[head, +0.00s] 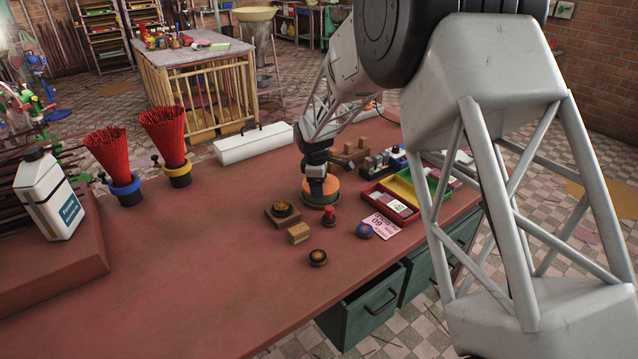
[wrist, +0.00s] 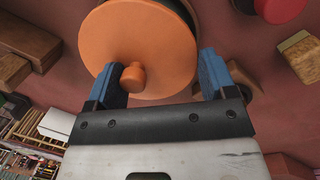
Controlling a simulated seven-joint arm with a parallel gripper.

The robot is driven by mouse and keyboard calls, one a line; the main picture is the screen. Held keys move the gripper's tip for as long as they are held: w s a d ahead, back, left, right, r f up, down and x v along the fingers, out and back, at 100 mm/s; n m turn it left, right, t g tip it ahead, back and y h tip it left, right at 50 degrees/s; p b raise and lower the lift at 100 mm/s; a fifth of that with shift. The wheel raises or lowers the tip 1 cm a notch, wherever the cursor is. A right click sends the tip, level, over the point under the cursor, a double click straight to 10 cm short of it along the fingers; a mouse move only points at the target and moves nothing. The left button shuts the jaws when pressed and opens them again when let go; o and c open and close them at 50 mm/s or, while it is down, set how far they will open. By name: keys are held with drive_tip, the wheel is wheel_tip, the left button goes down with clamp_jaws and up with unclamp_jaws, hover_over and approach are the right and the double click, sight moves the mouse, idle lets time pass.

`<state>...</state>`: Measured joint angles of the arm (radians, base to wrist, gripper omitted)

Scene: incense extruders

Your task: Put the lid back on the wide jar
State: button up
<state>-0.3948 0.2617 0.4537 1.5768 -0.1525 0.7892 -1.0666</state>
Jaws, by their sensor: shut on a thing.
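The orange lid (head: 323,186) is a round disc with a small knob, and it fills the top middle of the wrist view (wrist: 150,40). My gripper (head: 317,172) is shut on the lid, with its blue fingers on either side of the knob in the wrist view (wrist: 162,75). The wide jar (head: 320,204) is a dark, low, round body directly under the lid on the red-brown table. A dark edge of it shows past the lid's upper right in the wrist view (wrist: 184,8). Whether the lid sits fully on the rim is hidden.
Red and yellow trays (head: 388,200) lie to the right. The table's left front is clear.

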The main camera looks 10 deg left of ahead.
idle(0.4)
drive_tip(key=o, duration=0.8)
drive_tip(key=shift+o, duration=0.2)
drive_tip(key=shift+r, duration=0.15)
drive_tip(key=shift+r, duration=3.35)
clamp_jaws()
